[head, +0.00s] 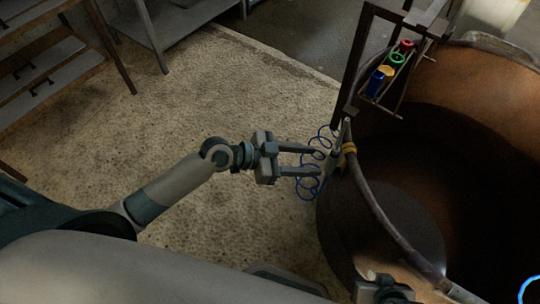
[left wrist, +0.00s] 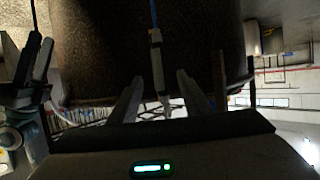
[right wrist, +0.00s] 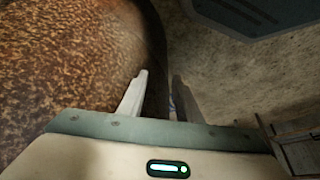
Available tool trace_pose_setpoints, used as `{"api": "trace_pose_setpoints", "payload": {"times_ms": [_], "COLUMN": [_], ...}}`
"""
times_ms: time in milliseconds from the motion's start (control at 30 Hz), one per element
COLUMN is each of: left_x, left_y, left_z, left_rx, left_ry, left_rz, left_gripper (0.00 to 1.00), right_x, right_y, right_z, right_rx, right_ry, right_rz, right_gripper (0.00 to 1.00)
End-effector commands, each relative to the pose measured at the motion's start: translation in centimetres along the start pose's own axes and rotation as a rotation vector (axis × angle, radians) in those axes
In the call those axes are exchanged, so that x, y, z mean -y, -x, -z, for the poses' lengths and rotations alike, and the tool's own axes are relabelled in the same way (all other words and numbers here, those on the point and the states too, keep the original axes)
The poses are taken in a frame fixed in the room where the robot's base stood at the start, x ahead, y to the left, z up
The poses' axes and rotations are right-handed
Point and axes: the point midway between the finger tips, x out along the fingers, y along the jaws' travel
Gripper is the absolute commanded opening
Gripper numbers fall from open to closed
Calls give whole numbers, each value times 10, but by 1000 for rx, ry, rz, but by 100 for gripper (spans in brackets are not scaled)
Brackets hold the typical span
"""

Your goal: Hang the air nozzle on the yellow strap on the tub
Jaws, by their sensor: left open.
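The air nozzle (head: 338,150) is a slim grey piece with a coiled blue hose (head: 308,186). It stands close against the tub's rim, beside the yellow strap (head: 349,148). The tub (head: 505,95) is large, brown and round. My left gripper (head: 318,161) is open, its fingers pointing at the nozzle. In the left wrist view the nozzle (left wrist: 157,65) lies in line with the gap between the spread fingers (left wrist: 160,78), apparently touching neither. I cannot tell how the strap bears it. My right gripper (right wrist: 160,76) is open by the tub's outer wall; only its body shows at the bottom of the head view.
A dark frame (head: 352,65) stands at the tub's rim, with a small rack of blue, yellow, green and red items (head: 388,73). Shelves (head: 45,65) stand at the upper left. The floor at left is clear.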

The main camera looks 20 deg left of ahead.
Motion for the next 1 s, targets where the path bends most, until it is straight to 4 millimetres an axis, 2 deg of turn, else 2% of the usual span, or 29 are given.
{"api": "trace_pose_setpoints", "payload": {"times_ms": [200, 500, 700, 1000], "left_x": [0, 0, 0, 0], "left_y": [39, 84, 100, 105], "left_z": [-2, -2, 0, 0], "left_rx": [4, 3, 0, -1], "left_ry": [-1, -2, -1, 0], "left_rz": [0, 0, 0, 0], "left_gripper": [44, 44, 44, 44], "right_x": [2, 6, 8, 9], "right_y": [-2, -3, -4, -4], "right_z": [1, 5, 7, 8], "right_rx": [-13, -42, -56, -61], "right_ry": [0, 1, 0, 0], "right_rz": [6, 16, 22, 24], "right_gripper": [31, 31, 31, 31]}}
